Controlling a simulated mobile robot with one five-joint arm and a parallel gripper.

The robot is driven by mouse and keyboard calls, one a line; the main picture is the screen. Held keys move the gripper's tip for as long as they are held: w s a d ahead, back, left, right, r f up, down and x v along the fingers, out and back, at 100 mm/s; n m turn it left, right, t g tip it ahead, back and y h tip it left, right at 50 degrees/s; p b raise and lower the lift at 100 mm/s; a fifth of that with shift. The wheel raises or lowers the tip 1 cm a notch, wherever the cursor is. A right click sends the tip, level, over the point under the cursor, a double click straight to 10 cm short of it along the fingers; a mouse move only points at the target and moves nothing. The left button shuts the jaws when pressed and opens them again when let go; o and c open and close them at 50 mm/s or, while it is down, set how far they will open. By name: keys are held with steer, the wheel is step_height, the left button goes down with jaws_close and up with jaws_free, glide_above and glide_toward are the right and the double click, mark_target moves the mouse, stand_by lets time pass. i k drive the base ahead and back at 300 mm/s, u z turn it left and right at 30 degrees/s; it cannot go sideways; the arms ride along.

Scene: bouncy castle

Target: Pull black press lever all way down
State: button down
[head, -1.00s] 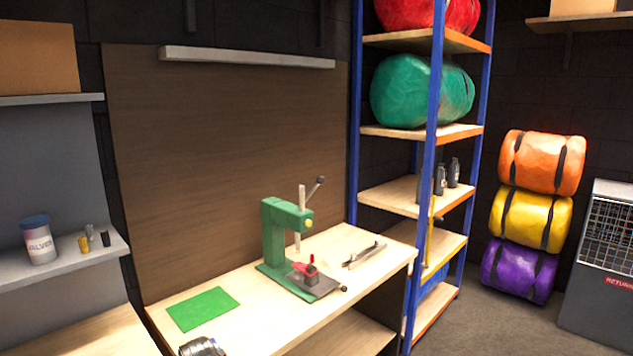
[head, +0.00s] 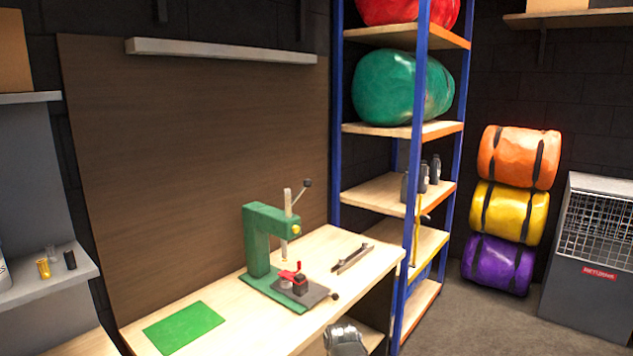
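The green press (head: 258,240) stands on the wooden workbench (head: 225,288). Its black-knobbed lever (head: 303,191) sticks up and to the right from the top of the press head, raised. The pale ram (head: 286,234) hangs over the press base, where a red and black piece (head: 298,281) sits.
A green mat (head: 184,327) lies flat on the bench left of the press. A metal bar tool (head: 353,257) lies to the right. The blue shelving rack (head: 415,190) stands close to the bench's right end. Rolled bundles (head: 508,212) and a grey caged unit (head: 592,260) stand farther right.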

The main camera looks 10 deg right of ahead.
mark_target(307, 183)
steer(key=u, duration=3.7)
steer(key=k, duration=1.75)
steer(key=z, duration=1.35)
steer(key=i, duration=1)
steer(key=u, duration=0.05)
